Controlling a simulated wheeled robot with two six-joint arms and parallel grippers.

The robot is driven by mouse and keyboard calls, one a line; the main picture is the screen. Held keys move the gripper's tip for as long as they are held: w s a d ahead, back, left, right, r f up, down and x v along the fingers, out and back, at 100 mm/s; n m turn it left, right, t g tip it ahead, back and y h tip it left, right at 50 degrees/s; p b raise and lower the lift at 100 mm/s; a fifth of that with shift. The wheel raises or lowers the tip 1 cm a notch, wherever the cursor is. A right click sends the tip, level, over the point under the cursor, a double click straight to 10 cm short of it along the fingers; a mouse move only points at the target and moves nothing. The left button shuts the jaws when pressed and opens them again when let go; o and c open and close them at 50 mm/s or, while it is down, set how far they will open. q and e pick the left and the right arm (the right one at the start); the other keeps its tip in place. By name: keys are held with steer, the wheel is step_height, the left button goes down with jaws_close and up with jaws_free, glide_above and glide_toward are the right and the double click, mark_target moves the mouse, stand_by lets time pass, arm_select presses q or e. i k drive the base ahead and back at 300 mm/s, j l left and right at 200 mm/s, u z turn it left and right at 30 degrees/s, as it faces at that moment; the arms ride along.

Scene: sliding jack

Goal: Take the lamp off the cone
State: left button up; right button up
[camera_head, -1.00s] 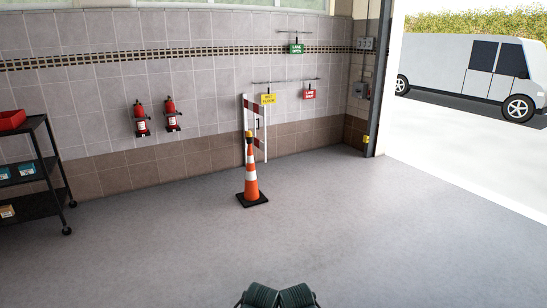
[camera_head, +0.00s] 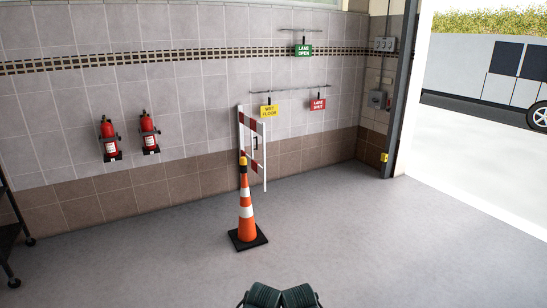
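An orange and white striped traffic cone (camera_head: 246,208) stands upright on a black base on the floor, a little left of the middle. A small lamp (camera_head: 243,163), yellow with a dark lower part, sits on the tip of the cone. Two dark green ribbed parts of my own body show at the bottom edge. Neither of my grippers can be made out in this view, and both are well away from the cone.
A red and white striped barrier (camera_head: 251,140) stands behind the cone near the tiled wall. Two fire extinguishers (camera_head: 109,139) hang on the wall at left. A black cart (camera_head: 12,230) is at the left edge. The grey floor (camera_head: 340,230) in front and to the right is clear.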

mark_target(243, 160)
steer(key=i, duration=2.15)
steer(key=i+u, duration=0.1)
steer(key=i, duration=0.45)
steer(key=i+l+u, duration=0.1)
steer(key=i, duration=0.4)
steer(key=i+l+u, duration=0.1)
steer(key=i, duration=0.4)
steer(key=i+l+u, duration=0.1)
steer(key=i, duration=0.45)
steer(key=i+l+u, duration=0.1)
steer(key=i+l, duration=0.2)
steer(key=i, duration=0.2)
